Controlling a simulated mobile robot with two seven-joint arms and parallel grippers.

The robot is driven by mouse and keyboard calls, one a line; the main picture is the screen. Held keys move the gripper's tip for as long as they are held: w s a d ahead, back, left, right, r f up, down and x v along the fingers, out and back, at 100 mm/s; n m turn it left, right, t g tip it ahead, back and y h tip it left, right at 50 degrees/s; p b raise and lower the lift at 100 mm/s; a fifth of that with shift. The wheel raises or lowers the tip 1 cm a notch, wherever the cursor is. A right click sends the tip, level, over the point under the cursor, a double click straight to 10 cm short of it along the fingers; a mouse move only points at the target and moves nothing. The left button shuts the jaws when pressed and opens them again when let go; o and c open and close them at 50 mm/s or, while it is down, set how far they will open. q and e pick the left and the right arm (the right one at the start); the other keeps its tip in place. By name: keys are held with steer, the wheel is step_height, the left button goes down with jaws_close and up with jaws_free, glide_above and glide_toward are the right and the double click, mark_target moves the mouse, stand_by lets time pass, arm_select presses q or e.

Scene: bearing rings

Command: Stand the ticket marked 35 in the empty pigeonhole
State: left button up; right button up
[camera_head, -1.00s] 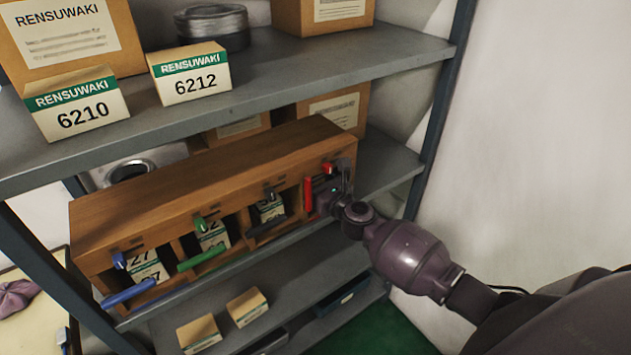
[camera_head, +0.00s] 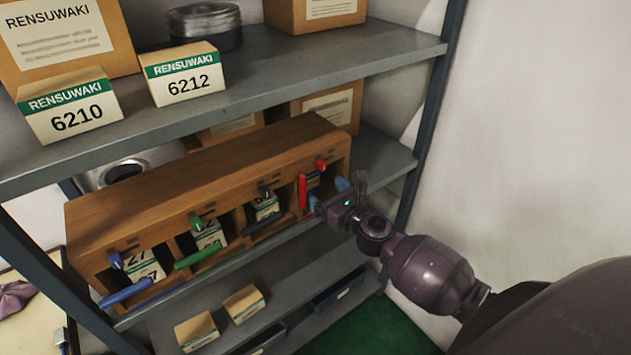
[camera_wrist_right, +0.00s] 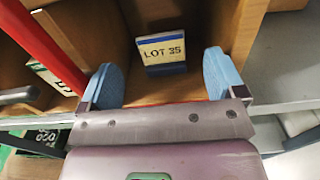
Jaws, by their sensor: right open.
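The ticket marked LOT 35 (camera_wrist_right: 164,48) stands in the rightmost compartment of the wooden pigeonhole rack (camera_head: 215,180), apparently upright on its floor. In the head view this compartment has red parts at its mouth, and the ticket is hard to make out there. My right gripper (camera_head: 328,194) is in front of that compartment. In the right wrist view the gripper (camera_wrist_right: 162,80) is open and empty, its two blue fingertips apart on either side of the ticket and nearer the camera, not touching it. My left gripper is not in view.
The other compartments hold tickets behind blue, green and dark bars. A red bar (camera_head: 302,192) stands upright at the left of the rightmost mouth. A shelf (camera_head: 250,85) with boxes lies above the rack. Small cartons (camera_head: 244,302) sit on the shelf below. Free room lies to the right.

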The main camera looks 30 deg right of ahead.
steer(key=s+a+f+n+g+h, duration=0.1)
steer(key=s+f+n, duration=0.3)
steer(key=s+n, duration=0.4)
steer(key=s+a+f+n+g+h, duration=0.1)
steer(key=s+f+n+g, duration=0.2)
steer(key=n, duration=1.2)
steer(key=s+a+f+n+g, duration=0.1)
steer(key=s+f+n+g, duration=0.1)
steer(key=s+f+n, duration=0.5)
steer(key=shift+s+a+n+h, duration=0.25)
steer(key=shift+s+n+h, duration=0.15)
steer(key=shift+s+n, duration=2.75)
steer(key=shift+s+m, duration=0.4)
steer(key=shift+m, duration=0.05)
